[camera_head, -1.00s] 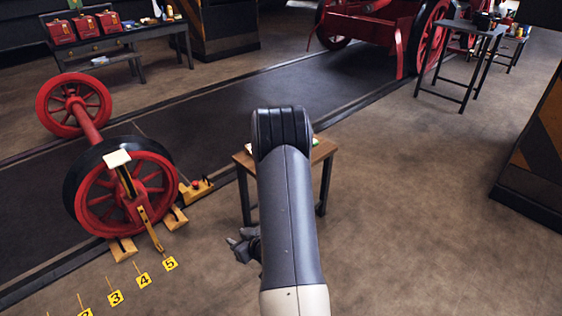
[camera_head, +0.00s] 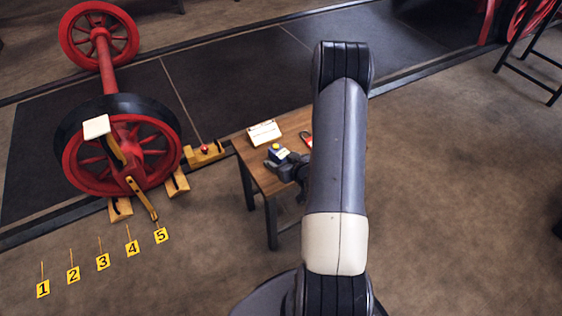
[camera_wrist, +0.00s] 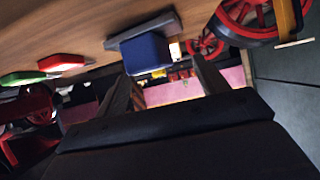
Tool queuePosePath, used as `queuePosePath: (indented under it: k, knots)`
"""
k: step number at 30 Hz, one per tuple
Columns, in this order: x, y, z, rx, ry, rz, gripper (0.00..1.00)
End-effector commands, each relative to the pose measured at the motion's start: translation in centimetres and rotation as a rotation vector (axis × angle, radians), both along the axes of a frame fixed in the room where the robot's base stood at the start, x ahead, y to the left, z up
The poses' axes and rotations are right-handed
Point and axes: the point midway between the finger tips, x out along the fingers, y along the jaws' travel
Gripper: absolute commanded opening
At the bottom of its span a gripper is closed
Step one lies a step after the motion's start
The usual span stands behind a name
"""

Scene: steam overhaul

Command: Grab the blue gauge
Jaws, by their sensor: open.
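In the wrist view, where the table appears at the top, the gauge (camera_wrist: 147,53) is a plain blue block beside a grey plate (camera_wrist: 140,30). My gripper (camera_wrist: 162,70) is open, its two fingers apart with nothing held. The gauge lies ahead of the fingertips, roughly between them. In the head view my gripper (camera_head: 283,163) is close beside the gauge and partly hidden by my arm. Contact cannot be told.
The wrist view also shows a green tag (camera_wrist: 22,78). A red wheelset (camera_head: 115,150) with a yellow block (camera_head: 205,153) is to the left.

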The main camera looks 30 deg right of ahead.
Motion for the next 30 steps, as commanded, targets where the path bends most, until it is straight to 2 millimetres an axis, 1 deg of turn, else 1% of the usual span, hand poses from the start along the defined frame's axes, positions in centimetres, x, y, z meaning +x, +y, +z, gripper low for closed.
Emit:
queuePosePath:
  k: [5, 8, 13, 15, 18, 26, 30]
  knots:
    - [0.4, 0.1, -0.3, 0.001, 0.002, 0.0, 0.69]
    - [0.9, 0.2, -0.8, 0.001, 0.002, 0.0, 0.69]
    - [2.8, 0.9, -2.7, 0.0, 0.003, 0.003, 0.69]
    - [3.6, 0.8, -3.0, 0.0, 0.002, 0.002, 0.69]
    - [4.3, 0.8, -3.4, 0.001, 0.002, 0.0, 0.69]
    - [4.5, 0.8, -3.4, 0.001, 0.001, 0.0, 0.69]
    - [4.5, 0.8, -3.4, 0.001, 0.001, 0.0, 0.58]
